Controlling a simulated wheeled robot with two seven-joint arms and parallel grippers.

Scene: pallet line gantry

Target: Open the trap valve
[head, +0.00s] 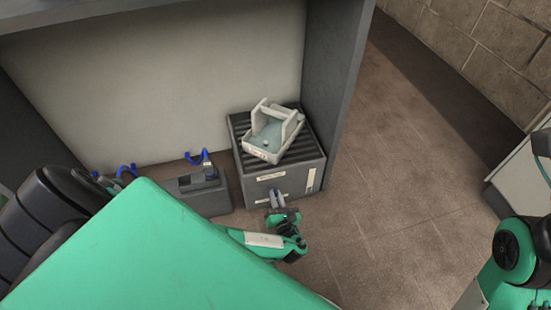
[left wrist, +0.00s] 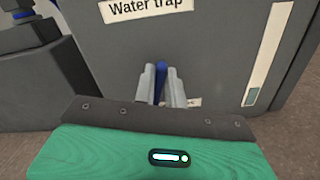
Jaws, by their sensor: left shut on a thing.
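The water trap is a grey box (head: 252,180) with a slatted dark top, standing on the floor beside the right upright of the bay. In the left wrist view its front (left wrist: 205,60) fills the background and carries a "Water trap" label. A blue valve lever (left wrist: 161,80) stands upright low in front of this face. My left gripper (head: 280,195) is at the lower front of the box. In the left wrist view its two grey fingers (left wrist: 161,88) are shut on the lever, one on each side. The lever's lower end is hidden by my gripper body.
A pale tray-like holder (head: 273,135) sits on top of the box. A lower grey unit (head: 203,198) with blue hooked parts (head: 196,158) stands just left of the box. A grey upright (head: 335,90) rises behind on the right. The floor (head: 400,190) to the right is clear.

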